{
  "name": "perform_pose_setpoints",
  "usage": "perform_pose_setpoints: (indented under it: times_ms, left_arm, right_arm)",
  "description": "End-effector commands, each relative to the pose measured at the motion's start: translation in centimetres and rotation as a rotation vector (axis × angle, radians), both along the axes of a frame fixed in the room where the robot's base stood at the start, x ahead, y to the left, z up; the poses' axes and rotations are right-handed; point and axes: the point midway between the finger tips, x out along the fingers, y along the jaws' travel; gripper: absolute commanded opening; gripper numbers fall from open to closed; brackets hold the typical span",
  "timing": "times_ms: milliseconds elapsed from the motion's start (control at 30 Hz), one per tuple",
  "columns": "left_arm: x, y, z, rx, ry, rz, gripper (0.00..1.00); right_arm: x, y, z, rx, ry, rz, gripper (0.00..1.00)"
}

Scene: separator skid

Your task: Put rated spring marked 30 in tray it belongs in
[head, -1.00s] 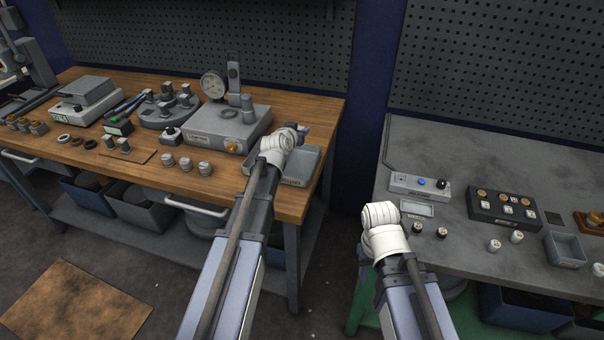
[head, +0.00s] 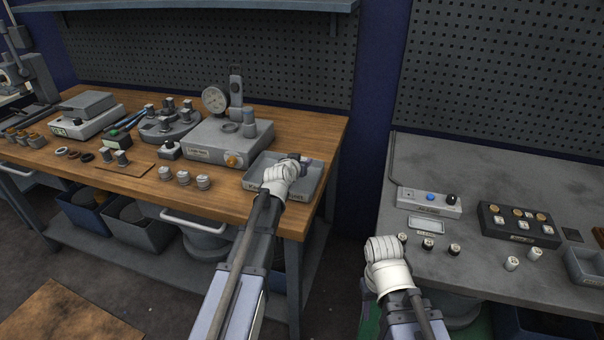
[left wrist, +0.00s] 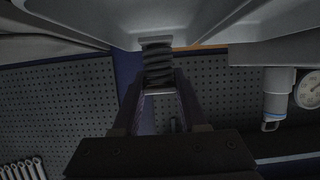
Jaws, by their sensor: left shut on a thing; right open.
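My left gripper (head: 300,160) is over the grey open tray (head: 256,170) at the right front corner of the wooden bench. It is shut on a dark coil spring (left wrist: 158,65), seen between the fingers in the left wrist view. Grey tray-like walls (left wrist: 90,15) fill the top of that view, close to the spring. Whether the spring touches the tray cannot be told. No marking on the spring is readable.
A grey tester box (head: 228,140) with a dial gauge (head: 214,100) stands left of the tray. Several ribbed metal pieces (head: 183,178) stand at the bench front. The right bench holds a switch box (head: 430,201), a black block (head: 517,225) and several small knobs. A gap separates the benches.

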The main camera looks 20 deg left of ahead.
Motion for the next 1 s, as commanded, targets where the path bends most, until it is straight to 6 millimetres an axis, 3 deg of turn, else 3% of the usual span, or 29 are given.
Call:
perform_pose_setpoints:
  times_ms: [267,700,733,1000]
  left_arm:
    - [0.0,0.0,-3.5,0.000,0.000,0.000,0.00]
    - [0.0,0.0,-3.9,0.000,0.000,0.000,0.00]
    - [0.0,0.0,-3.9,0.000,0.000,0.000,0.43]
    - [0.0,0.0,-3.8,0.000,0.000,0.000,0.72]
  right_arm:
    - [0.0,0.0,-3.5,0.000,0.000,0.000,0.50]
    - [0.0,0.0,-3.9,0.000,0.000,0.000,0.50]
    - [0.0,0.0,-3.9,0.000,0.000,0.000,0.50]
    - [0.0,0.0,-3.8,0.000,0.000,0.000,0.50]
